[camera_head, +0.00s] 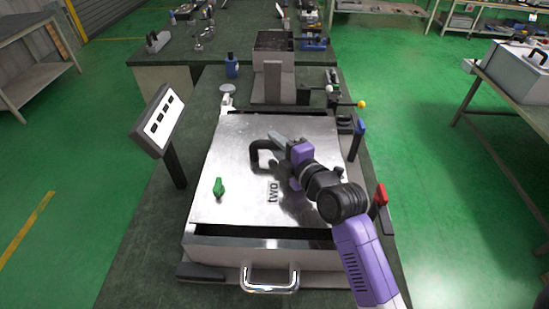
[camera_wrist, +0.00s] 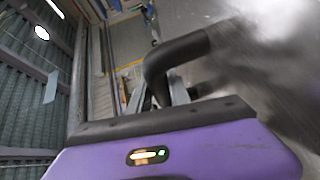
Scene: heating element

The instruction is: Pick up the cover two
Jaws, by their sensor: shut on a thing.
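Cover two is a shiny metal plate (camera_head: 235,150) marked "two", with a black handle (camera_head: 258,158) near its middle. It lies over the metal box (camera_head: 225,254), slightly askew, with dark gaps along the box's front and back edges. I cannot tell how far it is raised. My gripper (camera_head: 275,143) reaches in from the right and is shut on the handle. In the wrist view the black handle (camera_wrist: 176,52) passes between the fingers (camera_wrist: 172,92), and the blurred bright cover (camera_wrist: 275,20) fills the upper right.
A green knob (camera_head: 218,187) shows at the cover's left front. A display panel (camera_head: 160,120) on a post stands close to the left. Levers with a blue grip (camera_head: 361,126) and a red grip (camera_head: 382,194) stand on the right.

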